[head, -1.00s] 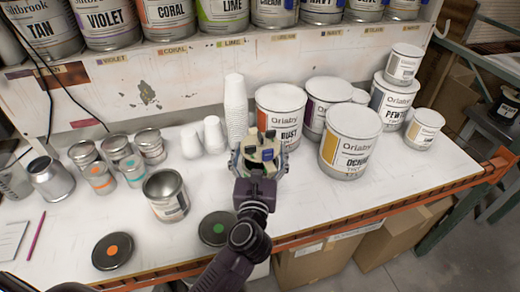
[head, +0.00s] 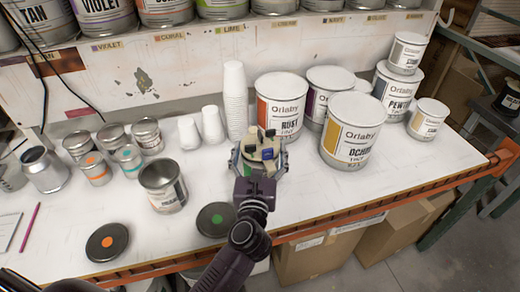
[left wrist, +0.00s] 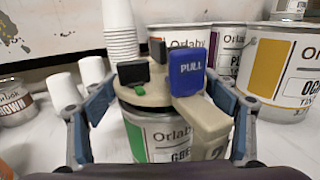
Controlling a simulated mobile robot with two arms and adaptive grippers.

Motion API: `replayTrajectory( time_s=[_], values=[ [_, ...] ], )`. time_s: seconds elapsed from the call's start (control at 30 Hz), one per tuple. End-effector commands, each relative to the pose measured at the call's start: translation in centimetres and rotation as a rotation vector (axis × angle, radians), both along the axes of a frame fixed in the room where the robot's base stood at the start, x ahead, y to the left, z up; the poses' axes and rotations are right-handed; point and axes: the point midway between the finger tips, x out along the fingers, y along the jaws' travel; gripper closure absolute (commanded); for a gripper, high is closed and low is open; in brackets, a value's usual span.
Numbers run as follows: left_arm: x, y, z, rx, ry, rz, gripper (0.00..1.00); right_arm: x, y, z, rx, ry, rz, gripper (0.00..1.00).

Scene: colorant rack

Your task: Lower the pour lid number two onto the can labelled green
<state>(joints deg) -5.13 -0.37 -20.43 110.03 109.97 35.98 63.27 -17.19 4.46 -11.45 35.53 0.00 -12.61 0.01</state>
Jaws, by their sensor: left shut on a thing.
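The pour lid number two (left wrist: 160,90) is beige, with a blue PULL lever, a black part and a "2" on its side. It also shows in the head view (head: 263,146). My left gripper (head: 260,160) is shut on it, with one finger at each side. The can labelled green (left wrist: 165,140) has a green band and stands directly under the lid in the left wrist view. The lid is upright and lines up roughly with the can's top. I cannot tell whether it touches the rim all round. My arm mostly hides the can in the head view. My right gripper is not in view.
A rust can (head: 281,104) stands close behind my gripper, beside stacked white cups (head: 235,100). An ochre can (head: 352,132) is to the right. An open can (head: 163,187) and a black lid with a green dot (head: 216,219) are to the left.

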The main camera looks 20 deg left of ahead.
Motion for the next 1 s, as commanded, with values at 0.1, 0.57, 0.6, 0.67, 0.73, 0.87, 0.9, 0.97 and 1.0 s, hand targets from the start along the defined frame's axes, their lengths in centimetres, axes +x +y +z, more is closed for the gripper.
replayTrajectory(
  time_s=[0.1,0.57,0.6,0.67,0.73,0.87,0.9,0.97,1.0],
  values=[
    [0.0,0.0,0.1,-0.001,0.000,0.001,0.47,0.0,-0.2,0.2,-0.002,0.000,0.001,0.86],
    [0.0,0.0,-0.2,0.000,0.000,0.000,0.47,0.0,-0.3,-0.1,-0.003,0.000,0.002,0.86],
    [0.0,0.0,-0.3,-0.001,0.000,0.000,0.47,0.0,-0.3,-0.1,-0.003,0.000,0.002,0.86],
    [0.0,0.0,-0.4,-0.001,0.000,0.000,0.47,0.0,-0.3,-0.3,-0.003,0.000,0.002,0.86],
    [0.0,0.0,-0.6,-0.001,0.000,0.000,0.47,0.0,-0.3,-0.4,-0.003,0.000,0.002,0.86],
    [0.0,0.0,-0.9,0.000,0.000,0.000,0.47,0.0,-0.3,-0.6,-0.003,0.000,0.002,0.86],
    [0.0,0.0,-0.9,0.000,0.000,0.000,0.47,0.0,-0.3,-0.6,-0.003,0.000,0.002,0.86],
    [0.0,0.0,-1.0,0.000,0.000,0.000,0.47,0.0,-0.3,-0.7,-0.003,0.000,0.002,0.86],
    [0.0,0.0,-1.1,0.000,0.000,0.000,0.47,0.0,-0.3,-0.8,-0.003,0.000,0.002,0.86]
  ],
)
